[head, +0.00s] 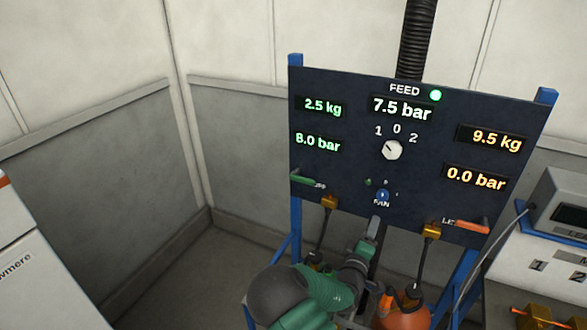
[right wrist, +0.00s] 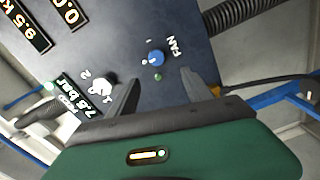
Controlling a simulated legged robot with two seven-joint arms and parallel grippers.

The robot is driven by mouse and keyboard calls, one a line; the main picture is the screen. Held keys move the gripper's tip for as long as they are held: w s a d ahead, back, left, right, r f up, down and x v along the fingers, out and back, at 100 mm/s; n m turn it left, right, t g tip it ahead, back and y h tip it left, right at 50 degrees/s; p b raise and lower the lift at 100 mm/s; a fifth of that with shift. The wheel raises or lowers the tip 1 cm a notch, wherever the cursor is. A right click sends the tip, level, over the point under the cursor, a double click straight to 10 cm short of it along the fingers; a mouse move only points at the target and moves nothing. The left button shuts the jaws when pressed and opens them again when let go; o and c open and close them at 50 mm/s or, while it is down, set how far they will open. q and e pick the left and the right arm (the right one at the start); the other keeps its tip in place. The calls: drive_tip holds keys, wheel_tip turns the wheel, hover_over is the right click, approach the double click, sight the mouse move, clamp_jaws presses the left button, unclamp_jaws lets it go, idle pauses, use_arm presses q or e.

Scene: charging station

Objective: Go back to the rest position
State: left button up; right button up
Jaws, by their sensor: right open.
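My right gripper (head: 374,226) is in front of the lower middle of the dark feed panel (head: 350,105), just below the blue fan knob (head: 383,196). In the right wrist view my right gripper (right wrist: 160,88) is open, with nothing between its two fingers. The fan knob (right wrist: 156,58) shows beyond the fingertips, apart from them as far as I can see. The white selector knob (head: 393,150) has its mark towards the 1. My left gripper is not in view.
A green lever (head: 302,181) and an orange lever (head: 465,227) stick out at the panel's lower corners. An orange cylinder (head: 405,310) stands below. A grey device (head: 560,210) stands at the right and a white cabinet (head: 30,265) at the left. Floor between cabinet and panel looks clear.

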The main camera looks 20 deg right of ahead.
drive_tip(key=s+a+f+m+g+y+b, duration=0.1)
drive_tip(key=s+a+f+m+g+y, duration=0.35)
drive_tip(key=a, duration=0.65)
drive_tip(key=s+a+f+m+g+y+b, duration=0.15)
drive_tip(key=s+a+f+y, duration=0.4)
drive_tip(key=a, duration=0.55)
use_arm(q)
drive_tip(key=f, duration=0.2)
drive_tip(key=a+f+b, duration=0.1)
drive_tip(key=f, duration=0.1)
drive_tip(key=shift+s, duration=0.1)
use_arm(e)
drive_tip(key=s+a+r+n+g+y, duration=0.1)
drive_tip(key=s+a+r+g+y, duration=0.1)
drive_tip(key=s+a, duration=0.7)
drive_tip(key=shift+s+a+r+g+y, duration=0.15)
drive_tip(key=shift+s+r+g+y, duration=0.2)
drive_tip(key=shift+s+y, duration=0.7)
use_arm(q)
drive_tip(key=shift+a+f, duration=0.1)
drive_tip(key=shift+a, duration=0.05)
use_arm(e)
drive_tip(key=shift+a, duration=0.15)
